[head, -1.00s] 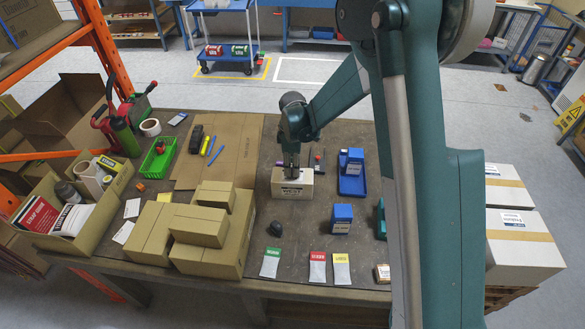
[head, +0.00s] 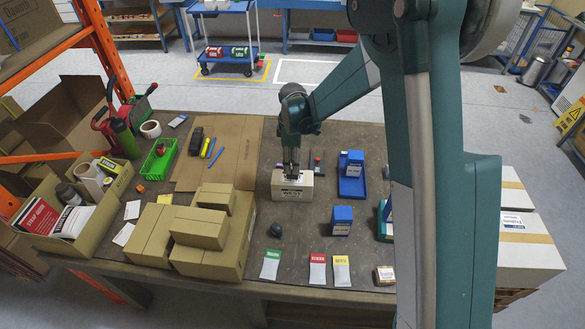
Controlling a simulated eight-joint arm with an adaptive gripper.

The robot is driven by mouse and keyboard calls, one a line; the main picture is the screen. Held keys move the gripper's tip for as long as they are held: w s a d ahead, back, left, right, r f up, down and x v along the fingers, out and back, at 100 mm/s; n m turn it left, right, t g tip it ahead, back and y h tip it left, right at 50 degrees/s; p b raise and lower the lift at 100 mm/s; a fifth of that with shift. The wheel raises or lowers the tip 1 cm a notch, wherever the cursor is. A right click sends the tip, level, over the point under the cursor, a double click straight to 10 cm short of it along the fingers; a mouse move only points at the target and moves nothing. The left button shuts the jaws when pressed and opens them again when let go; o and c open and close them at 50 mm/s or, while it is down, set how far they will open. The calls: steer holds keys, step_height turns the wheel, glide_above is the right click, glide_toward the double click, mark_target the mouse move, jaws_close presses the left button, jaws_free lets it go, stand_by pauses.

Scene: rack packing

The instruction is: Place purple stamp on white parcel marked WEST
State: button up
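The white parcel (head: 306,187) sits on the middle of the table, its front label reading WEST partly covered. My gripper (head: 291,173) points down over the top of this parcel, with its fingertips at or just above the top face. The fingers are small and dark here, so I cannot tell whether they are open or shut. I cannot clearly make out the purple stamp; it may be between the fingers or hidden by them. Small slim items (head: 318,164) with some red stand just behind the parcel's right end.
Brown cartons (head: 200,228) are stacked left of the parcel. A blue tray (head: 352,187) and a blue box (head: 341,219) stand to the right. A dark rounded object (head: 275,230) and several coloured packets (head: 318,268) lie in front. Flat cardboard (head: 222,140) lies behind left.

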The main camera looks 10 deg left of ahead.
step_height(320, 180, up, 8)
steer(key=shift+r, duration=0.2)
stand_by(0.8)
steer(key=shift+d+r, duration=0.1)
steer(key=s+d+r+m+t, duration=0.3)
steer(key=s+d+r+m, duration=0.5)
steer(key=s+d+r, duration=0.7)
steer(key=s+d+r+m+t, duration=0.1)
steer(key=s+d+m+t, duration=0.1)
steer(key=s+d+m, duration=0.3)
steer(key=s+d+r+m+t, duration=0.1)
steer(key=s+d+m, duration=0.4)
steer(key=s+d, duration=0.5)
steer(key=s+t, duration=0.1)
steer(key=s, duration=0.3)
steer(key=shift+d+r, duration=0.15)
steer(key=shift+r, duration=0.25)
